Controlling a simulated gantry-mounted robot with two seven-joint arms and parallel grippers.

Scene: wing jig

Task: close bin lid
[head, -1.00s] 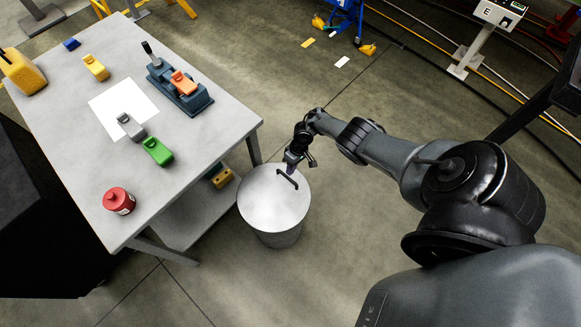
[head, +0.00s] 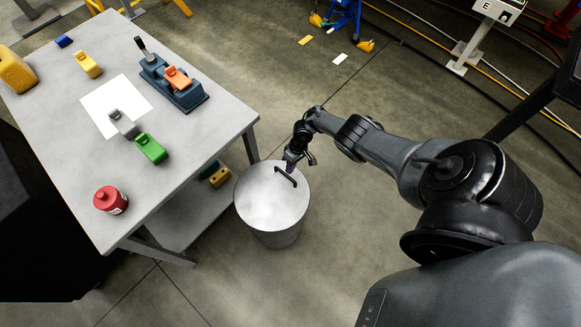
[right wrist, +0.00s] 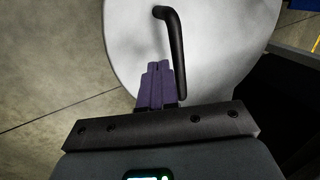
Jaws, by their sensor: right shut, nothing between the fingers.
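The bin (head: 276,238) is a round grey metal can on the floor beside the table. Its flat grey lid (head: 265,203) covers the top and looks seated; a slight gap at the rim could not be told from here. A black bar handle (head: 286,177) stands on the lid near its far edge. My right gripper (head: 291,167) is at the far edge of the lid, just by the handle. In the right wrist view the purple fingers (right wrist: 157,70) are together and empty over the lid (right wrist: 215,65), left of the handle (right wrist: 176,50). My left gripper is not in view.
A grey table (head: 165,182) stands left of the bin. It carries a red canister (head: 110,200), a green block (head: 150,148), a white sheet (head: 115,105) and a blue fixture (head: 175,88). A lower shelf (head: 190,220) reaches close to the bin. The floor right of the bin is clear.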

